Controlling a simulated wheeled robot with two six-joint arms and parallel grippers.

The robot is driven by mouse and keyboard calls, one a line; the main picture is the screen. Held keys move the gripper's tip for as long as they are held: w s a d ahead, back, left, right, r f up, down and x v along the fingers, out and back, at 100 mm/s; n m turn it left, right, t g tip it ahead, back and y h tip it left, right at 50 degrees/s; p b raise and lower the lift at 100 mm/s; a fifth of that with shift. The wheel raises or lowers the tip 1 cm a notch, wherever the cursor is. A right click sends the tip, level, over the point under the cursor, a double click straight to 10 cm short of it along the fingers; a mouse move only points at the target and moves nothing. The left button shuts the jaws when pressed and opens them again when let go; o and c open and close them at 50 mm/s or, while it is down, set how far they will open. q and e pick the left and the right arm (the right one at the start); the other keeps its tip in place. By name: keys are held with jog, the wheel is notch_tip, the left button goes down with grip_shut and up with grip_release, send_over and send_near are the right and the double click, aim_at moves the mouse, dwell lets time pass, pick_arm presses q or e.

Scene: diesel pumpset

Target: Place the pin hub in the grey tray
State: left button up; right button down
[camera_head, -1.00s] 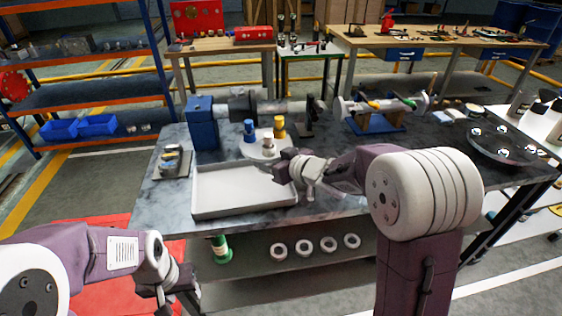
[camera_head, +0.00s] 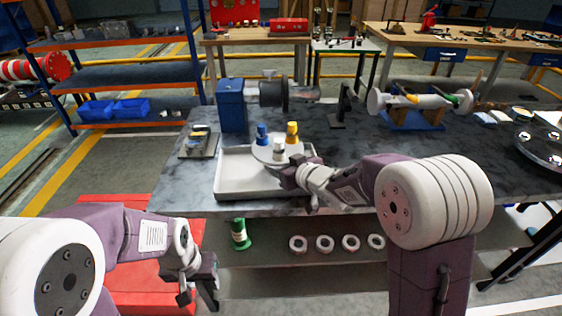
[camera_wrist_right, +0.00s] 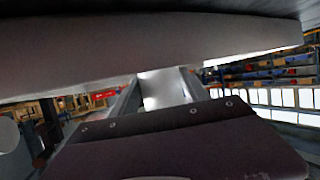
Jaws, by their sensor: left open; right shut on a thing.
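The pin hub (camera_head: 268,153) is a pale round disc with blue, yellow and white-grey pins standing up on it. In the head view it overlaps the back right part of the grey tray (camera_head: 232,192), roughly level. I cannot tell whether it touches the tray. My right gripper (camera_head: 291,172) is shut on the hub's near right edge. In the right wrist view the hub (camera_wrist_right: 150,50) fills the upper part as a broad grey band, with the jaws (camera_wrist_right: 158,90) below it. My left gripper (camera_head: 199,291) is open and empty, low in front of the table.
A blue block with a shaft (camera_head: 232,105) stands behind the tray. A small plate with parts (camera_head: 198,142) lies to its left. A pale cylinder on a blue stand (camera_head: 412,116) is at the right back. White rings (camera_head: 325,243) and a green spool (camera_head: 240,234) sit below the tabletop.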

jog(key=shift+r, duration=0.2)
jog(key=shift+f, duration=0.15)
jog(key=c, duration=0.6)
grip_release()
jog(key=shift+f, duration=0.15)
jog(key=shift+o, duration=0.2)
jog(key=shift+s, duration=0.1)
jog(key=shift+s+d+r, duration=0.1)
jog(key=shift+r, duration=0.25)
jog(key=p+v, duration=0.3)
jog(key=v, duration=0.7)
jog(key=shift+s+d, duration=0.15)
jog(key=shift+s, duration=0.05)
jog(key=shift+s+d+r, duration=0.15)
jog(key=shift+s+d, duration=0.1)
jog(key=shift+s, duration=0.3)
